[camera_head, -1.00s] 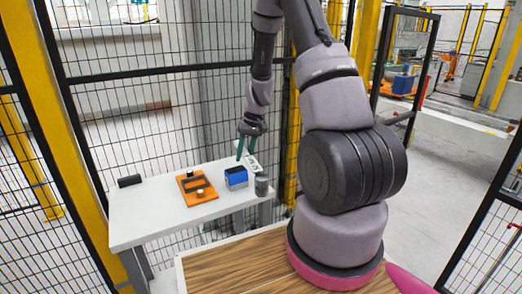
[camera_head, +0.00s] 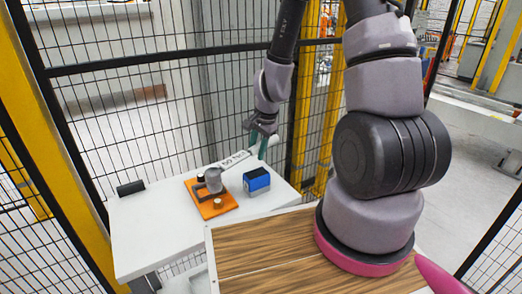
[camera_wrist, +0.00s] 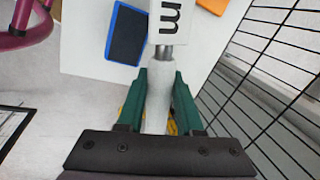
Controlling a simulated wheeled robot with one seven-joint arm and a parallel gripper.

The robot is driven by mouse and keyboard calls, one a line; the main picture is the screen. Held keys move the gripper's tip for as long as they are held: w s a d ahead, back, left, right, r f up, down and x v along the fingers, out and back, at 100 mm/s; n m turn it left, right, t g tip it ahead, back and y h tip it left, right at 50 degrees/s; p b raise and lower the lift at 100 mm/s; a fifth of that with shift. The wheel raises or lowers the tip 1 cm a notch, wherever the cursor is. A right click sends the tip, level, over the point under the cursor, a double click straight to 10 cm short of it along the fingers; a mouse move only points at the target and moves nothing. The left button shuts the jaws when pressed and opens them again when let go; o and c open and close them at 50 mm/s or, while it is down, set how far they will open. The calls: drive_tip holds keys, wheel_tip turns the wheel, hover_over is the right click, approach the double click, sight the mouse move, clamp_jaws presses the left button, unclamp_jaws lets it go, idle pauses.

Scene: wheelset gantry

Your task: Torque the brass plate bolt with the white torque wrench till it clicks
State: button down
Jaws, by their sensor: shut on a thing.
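My gripper (camera_wrist: 158,100) has its green fingers shut on the grip of the white torque wrench (camera_wrist: 164,20). In the head view my gripper (camera_head: 264,146) is above the table's back right, and the wrench (camera_head: 236,159) reaches left and down from it. Its grey cylindrical head (camera_head: 213,180) is over the orange plate (camera_head: 230,203), covering part of it; I cannot tell whether it touches anything. A pale bolt head (camera_head: 218,203) shows at the plate's front. Another small post (camera_head: 200,178) shows left of the wrench head. I cannot tell which is the brass plate bolt.
A blue box (camera_head: 257,181) stands on the white table (camera_head: 150,235) right of the plate, close to the wrench; it also shows in the wrist view (camera_wrist: 127,35). A black block (camera_head: 130,187) lies at the left. Wire fence (camera_head: 110,110) stands behind. The table's front left is clear.

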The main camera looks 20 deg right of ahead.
drive_tip(key=shift+w+a+f+n+g+y, duration=0.25)
drive_tip(key=shift+w+a+f+n, duration=0.35)
drive_tip(key=shift+w+a+n, duration=1)
drive_tip(key=shift+w+a+f+n+g+y, duration=0.15)
drive_tip(key=shift+w+a+f+n+g, duration=0.35)
drive_tip(key=shift+w+a+n, duration=1)
drive_tip(key=shift+w+a+f+n+g+y, duration=0.2)
drive_tip(key=shift+w+a+f+n, duration=0.8)
drive_tip(key=shift+a, duration=1.15)
drive_tip(key=shift+s+r, duration=0.1)
drive_tip(key=shift+s, duration=0.15)
drive_tip(key=shift+f, duration=1.1)
drive_tip(key=shift+d, duration=0.1)
